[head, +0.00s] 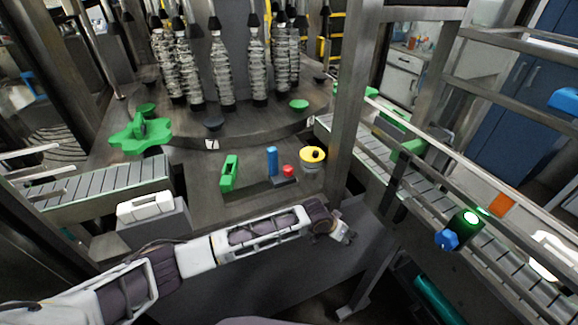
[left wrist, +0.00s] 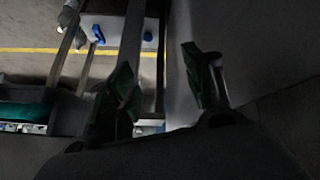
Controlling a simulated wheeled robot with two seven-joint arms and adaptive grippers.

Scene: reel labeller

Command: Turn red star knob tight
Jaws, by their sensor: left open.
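No clearly star-shaped red knob shows in either view. The only small red part (head: 288,170) sits on a dark block beside a blue upright handle, on the machine's deck in the middle of the head view; its exact shape is too small to tell. My left gripper (head: 346,236) is to the right of and below it, clear of it, beyond the deck's front edge. The left wrist view shows its two dark green-tinted fingers (left wrist: 163,82) spread apart with nothing between them. My right gripper is not in view.
A steel post (head: 350,100) rises just behind my left gripper. A roller conveyor (head: 375,160) runs down the right, with a sensor's blue knob (head: 447,239) beside it. A yellow-topped button (head: 312,155), a green handle (head: 229,173) and a white box (head: 145,206) stand on or near the deck.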

